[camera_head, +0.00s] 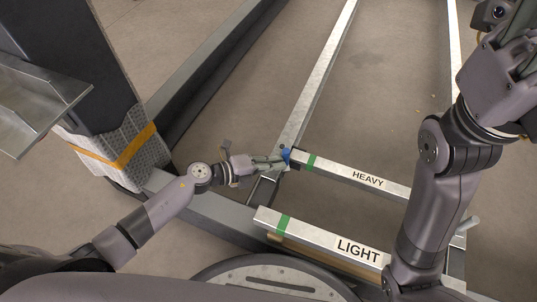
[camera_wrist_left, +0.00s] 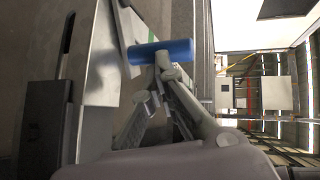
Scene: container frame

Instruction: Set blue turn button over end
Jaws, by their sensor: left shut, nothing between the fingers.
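The blue turn button (camera_head: 286,155) is small in the head view, at the left end of the bar marked HEAVY (camera_head: 360,175), beside a long metal rail. My left gripper (camera_head: 281,161) reaches it from the left, fingers shut with nothing between them. In the left wrist view the blue button (camera_wrist_left: 160,51) is a short bar lying across, just beyond the fingertips of my left gripper (camera_wrist_left: 163,66). The fingertips look close to or touching it; which, I cannot tell. They partly cover the button in the head view. My right gripper (camera_head: 510,65) is at the upper right, its fingertips unclear.
A bar marked LIGHT (camera_head: 320,238) with a green band lies nearer to me. A dark post (camera_head: 85,70) with a wrapped foot and orange strap (camera_head: 130,150) stands at left. Long metal rails (camera_head: 318,85) run away from me, with bare floor between them.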

